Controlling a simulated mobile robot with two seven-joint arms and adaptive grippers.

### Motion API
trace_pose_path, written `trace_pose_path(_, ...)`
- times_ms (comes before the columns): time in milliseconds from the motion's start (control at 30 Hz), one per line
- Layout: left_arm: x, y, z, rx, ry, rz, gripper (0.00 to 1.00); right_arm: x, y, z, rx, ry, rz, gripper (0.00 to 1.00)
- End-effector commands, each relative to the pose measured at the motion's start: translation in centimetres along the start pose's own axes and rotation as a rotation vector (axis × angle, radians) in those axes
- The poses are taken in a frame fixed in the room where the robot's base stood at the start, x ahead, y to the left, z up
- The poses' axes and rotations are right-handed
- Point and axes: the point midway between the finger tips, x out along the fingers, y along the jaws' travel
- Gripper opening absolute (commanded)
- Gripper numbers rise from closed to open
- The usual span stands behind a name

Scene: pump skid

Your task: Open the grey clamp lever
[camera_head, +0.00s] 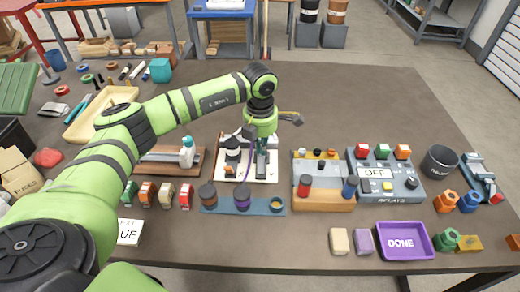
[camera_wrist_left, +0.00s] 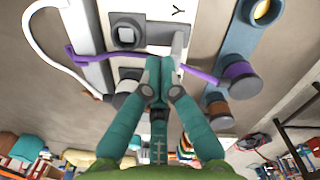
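The grey clamp lever (camera_wrist_left: 179,42) shows in the left wrist view as a light grey bar on a dark grey base, on a white board (camera_head: 232,172) near the middle of the table. My left gripper (camera_wrist_left: 160,66) points down at the board. Its teal fingers are together, with their tips right beside the near end of the lever; whether they touch it I cannot tell. In the head view the left gripper (camera_head: 262,160) stands over the board and hides most of the clamp. No object shows between the fingers. My right gripper is not in view.
A purple cable (camera_wrist_left: 90,58) and a white cable (camera_wrist_left: 50,72) run by the clamp. A blue rack (camera_head: 225,206) with brown and purple spools stands in front. A grey box marked OFF (camera_head: 405,182) is to the right. Bare table lies behind the board.

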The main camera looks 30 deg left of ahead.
Motion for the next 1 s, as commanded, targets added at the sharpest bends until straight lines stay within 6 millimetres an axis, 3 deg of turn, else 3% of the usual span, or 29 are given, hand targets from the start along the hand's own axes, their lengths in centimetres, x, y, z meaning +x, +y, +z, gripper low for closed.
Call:
trace_pose_path(33, 2.6, -1.7, -1.2, 0.021, 0.048, -0.031, 0.0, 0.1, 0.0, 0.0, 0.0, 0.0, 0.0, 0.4)
trace_pose_path(667, 2.7, -2.9, -2.0, 0.017, 0.042, -0.023, 0.0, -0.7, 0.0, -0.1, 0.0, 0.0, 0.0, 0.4)
trace_pose_path(1000, 0.5, -2.4, -1.9, 0.011, 0.043, -0.018, 0.0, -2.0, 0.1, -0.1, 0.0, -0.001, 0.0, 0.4)
